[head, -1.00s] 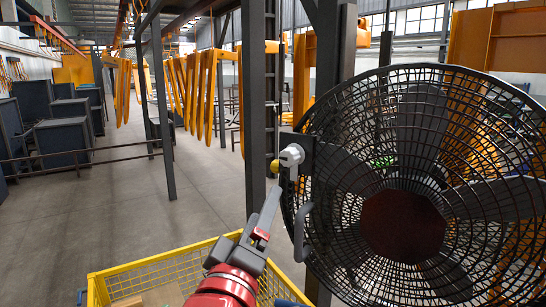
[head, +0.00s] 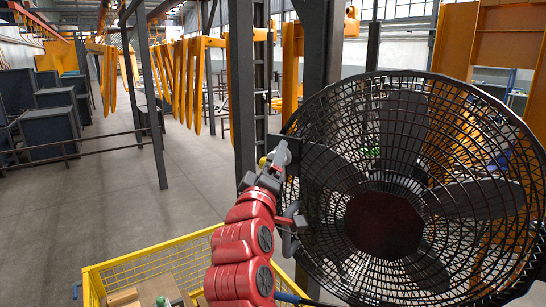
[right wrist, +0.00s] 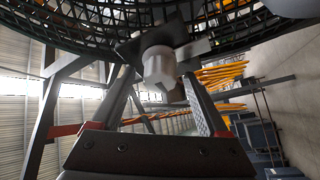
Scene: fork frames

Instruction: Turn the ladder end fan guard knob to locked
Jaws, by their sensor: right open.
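The fan guard knob (head: 281,154) is a pale grey-white piece on a dark bracket at the left edge of the black fan guard (head: 405,165). In the right wrist view the knob (right wrist: 160,66) sits at the fingertips, between the two fingers. My right gripper (head: 274,166) is at the knob, on the end of the red arm; it also shows in the right wrist view (right wrist: 159,82). Its fingers stand apart, one on each side of the knob. I cannot tell whether either finger touches it. In the head view the gripper covers the knob's lower part. My left gripper is not in view.
A dark steel post (head: 242,95) stands just behind the knob. A yellow mesh crate (head: 150,264) with boxes is below. The floor at left is open.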

